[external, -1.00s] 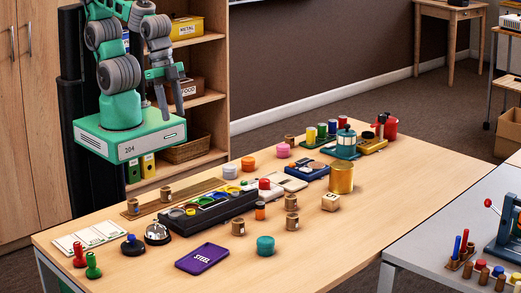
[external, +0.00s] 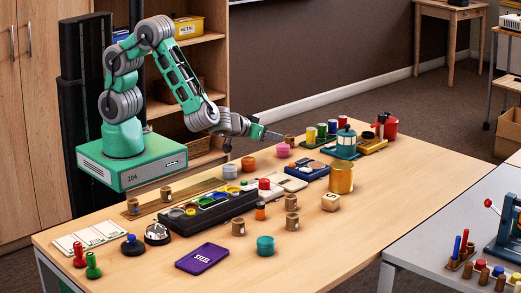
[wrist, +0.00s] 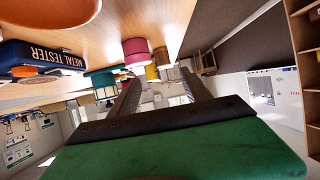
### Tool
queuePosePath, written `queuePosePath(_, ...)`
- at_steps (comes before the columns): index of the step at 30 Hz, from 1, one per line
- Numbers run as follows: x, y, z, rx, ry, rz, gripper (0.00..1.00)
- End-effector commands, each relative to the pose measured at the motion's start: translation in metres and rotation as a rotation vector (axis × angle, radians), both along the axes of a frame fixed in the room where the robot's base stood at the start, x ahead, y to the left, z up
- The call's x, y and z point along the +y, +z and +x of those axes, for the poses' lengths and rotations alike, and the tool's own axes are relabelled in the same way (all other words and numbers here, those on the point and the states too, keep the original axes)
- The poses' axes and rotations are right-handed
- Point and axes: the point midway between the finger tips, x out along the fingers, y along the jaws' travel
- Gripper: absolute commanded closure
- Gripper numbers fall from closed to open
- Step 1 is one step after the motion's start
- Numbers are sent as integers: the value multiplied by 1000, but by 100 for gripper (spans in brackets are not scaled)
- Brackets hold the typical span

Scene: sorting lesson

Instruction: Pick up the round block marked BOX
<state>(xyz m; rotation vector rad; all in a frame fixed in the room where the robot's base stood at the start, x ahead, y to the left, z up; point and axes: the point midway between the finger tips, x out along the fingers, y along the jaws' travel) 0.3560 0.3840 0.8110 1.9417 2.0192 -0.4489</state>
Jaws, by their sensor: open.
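Several small round wooden blocks with dark marks stand on the table. One (external: 289,140) is at the far edge, two (external: 165,193) (external: 132,206) are at the left edge, and three (external: 237,226) (external: 291,202) (external: 291,221) are near the middle. The marks are too small to read, so I cannot tell which says BOX. My gripper (external: 274,134) is stretched over the far edge of the table, pointing right, just left of the far wooden block. Its jaws are apart and empty in the wrist view (wrist: 165,88).
A pink cylinder (external: 283,150) and an orange one (external: 248,163) stand close below my gripper. A blue metal tester (external: 312,170), a teal canister (external: 346,145) and a brass tin (external: 341,178) stand farther right.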

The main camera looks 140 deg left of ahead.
Motion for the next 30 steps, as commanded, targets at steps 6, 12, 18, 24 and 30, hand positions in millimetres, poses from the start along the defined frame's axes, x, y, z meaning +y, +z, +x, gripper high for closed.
queuePosePath(6,35,-10,-8,-13,22,49,44)
queuePosePath(12,68,-23,-8,-12,19,48,44)
queuePosePath(18,92,-37,-11,-12,20,47,44)
queuePosePath(24,116,-49,-12,-13,17,46,44)
queuePosePath(30,117,-50,-11,-13,15,46,44)
